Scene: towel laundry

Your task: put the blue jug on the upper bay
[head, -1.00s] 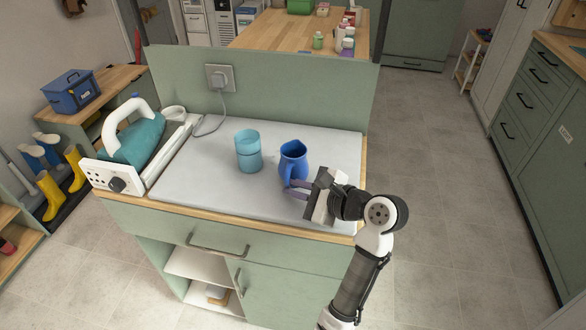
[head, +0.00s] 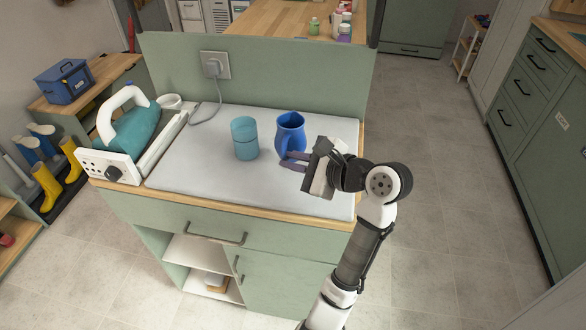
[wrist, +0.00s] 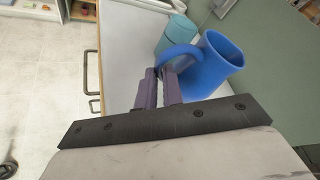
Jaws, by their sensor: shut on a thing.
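The blue jug (head: 290,136) is upright above the right part of the grey worktop pad. My gripper (head: 290,161) is shut on its handle, reaching in from the right. In the wrist view the two purple fingers (wrist: 158,88) close on the handle of the jug (wrist: 215,65). The jug seems slightly off the pad, but its underside is hidden. The upper bay (head: 197,253) is the open space below the drawer at the cabinet's front left. The part of its white shelf board that I see is bare.
A teal cup (head: 244,140) stands just left of the jug. A green back panel (head: 280,75) rises behind. The lower bay holds a small item (head: 216,281). Floor right of the cabinet is clear.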

